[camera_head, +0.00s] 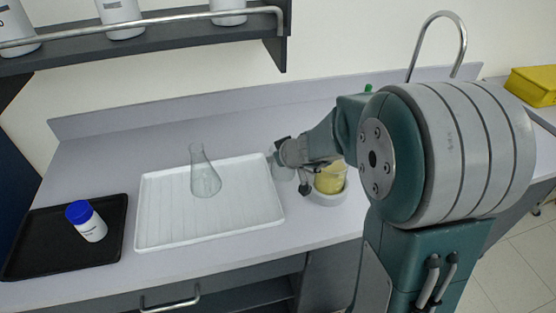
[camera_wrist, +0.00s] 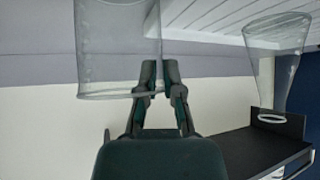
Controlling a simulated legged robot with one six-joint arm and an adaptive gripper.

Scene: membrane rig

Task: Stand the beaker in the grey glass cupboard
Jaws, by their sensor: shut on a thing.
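My gripper (camera_head: 287,158) is left of the yellow-filled vessel and just past the right edge of the white tray. In the wrist view my gripper (camera_wrist: 161,78) is shut, with its fingertips at the side wall of a clear, empty-looking beaker (camera_wrist: 112,45). That view looks upside down, and the beaker's rim is near the fingers. In the head view the beaker (camera_head: 283,171) is a faint clear shape beside the gripper, partly hidden by it. I cannot tell whether its base touches the bench. I cannot make out the grey glass cupboard in either view.
A clear conical flask (camera_head: 205,180) stands on the white tray (camera_head: 155,225). A black tray (camera_head: 40,250) holds a blue-capped bottle (camera_head: 90,222). A yellow-filled vessel (camera_head: 331,180) is close to my gripper's right. A railed shelf (camera_head: 180,38) with white containers hangs above. A tap (camera_head: 440,20) rises behind.

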